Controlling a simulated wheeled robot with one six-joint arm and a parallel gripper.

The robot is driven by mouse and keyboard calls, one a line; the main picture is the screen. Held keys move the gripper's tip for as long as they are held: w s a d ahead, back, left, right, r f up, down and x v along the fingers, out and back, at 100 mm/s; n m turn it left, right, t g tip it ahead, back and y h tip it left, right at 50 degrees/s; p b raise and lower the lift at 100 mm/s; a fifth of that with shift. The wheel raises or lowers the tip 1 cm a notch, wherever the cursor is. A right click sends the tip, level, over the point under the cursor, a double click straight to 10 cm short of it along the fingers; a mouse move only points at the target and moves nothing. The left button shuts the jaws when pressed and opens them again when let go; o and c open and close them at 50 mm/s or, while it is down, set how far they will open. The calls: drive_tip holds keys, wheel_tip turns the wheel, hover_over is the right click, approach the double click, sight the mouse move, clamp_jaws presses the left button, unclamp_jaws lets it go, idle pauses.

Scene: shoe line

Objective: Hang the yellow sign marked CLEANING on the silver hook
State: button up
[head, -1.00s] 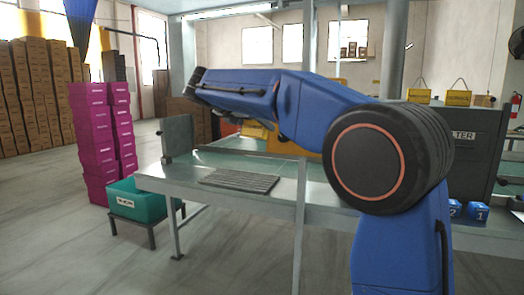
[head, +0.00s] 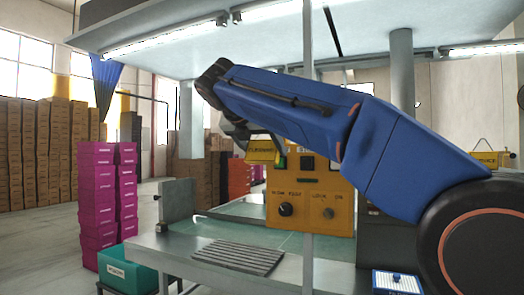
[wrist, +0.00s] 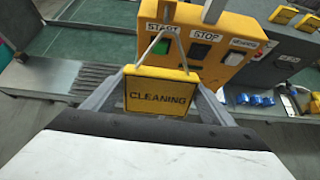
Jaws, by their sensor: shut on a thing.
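The yellow sign marked CLEANING (wrist: 157,92) is in front of me in the wrist view, with its thin wire hanger rising in an inverted V above it. My gripper (wrist: 157,108) is shut on the sign, its grey fingers showing at both sides. In the head view the sign (head: 262,152) shows small beneath the end of my arm, left of the orange control box. My gripper (head: 248,138) is small there and partly hidden by the arm. A tiny pale piece at the right of the head view may be a hook, but I cannot tell. No silver hook shows clearly.
The orange control box (head: 312,195) with buttons stands behind the sign. The bench (head: 185,245) holds a grey slatted mat (head: 238,257). Another yellow sign (head: 487,158) is at the right. Magenta boxes (head: 97,195) stand left.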

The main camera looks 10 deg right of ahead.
drive_tip(key=w+d+f, duration=0.1)
drive_tip(key=w+d, duration=0.4)
drive_tip(key=w, duration=0.2)
drive_tip(key=shift+f, duration=0.3)
idle(0.9)
drive_tip(key=shift+f, duration=0.1)
idle(0.7)
drive_tip(key=o, duration=1.2)
